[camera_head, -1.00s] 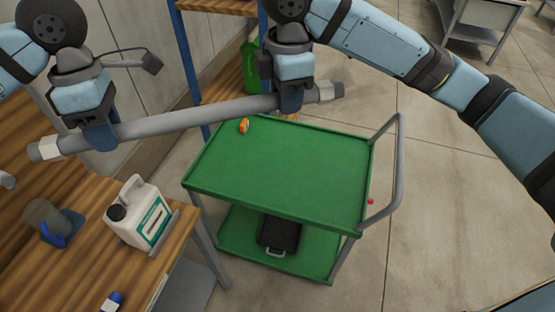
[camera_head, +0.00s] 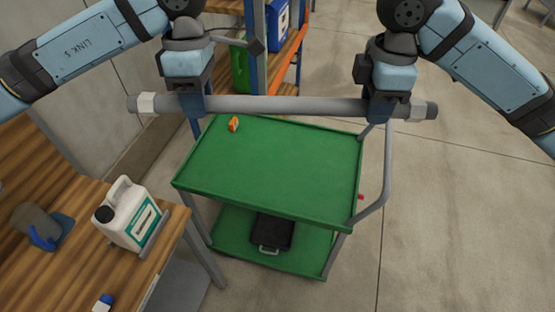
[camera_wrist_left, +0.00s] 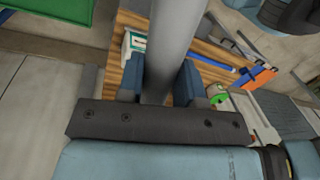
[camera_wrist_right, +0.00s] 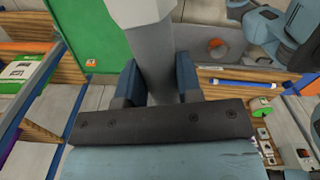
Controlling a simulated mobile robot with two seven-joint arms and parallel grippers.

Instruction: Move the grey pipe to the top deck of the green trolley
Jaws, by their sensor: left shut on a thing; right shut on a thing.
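The grey pipe (camera_head: 285,106) is held level across the head view, with a pale band and dark cap near each end. My left gripper (camera_head: 193,104) is shut on it near its left end. My right gripper (camera_head: 378,108) is shut on it near its right end. The pipe also shows between the fingers in the left wrist view (camera_wrist_left: 170,45) and in the right wrist view (camera_wrist_right: 150,45). The green trolley (camera_head: 270,175) stands below and in front, the pipe appearing above the far edge of its top deck.
A wooden bench (camera_head: 150,255) with a white jug (camera_head: 128,215) and a blue-grey object (camera_head: 42,228) is at the left. A black case (camera_head: 272,232) is on the trolley's lower deck. The trolley handle (camera_head: 387,180) rises at right. Shelving (camera_head: 290,55) stands behind.

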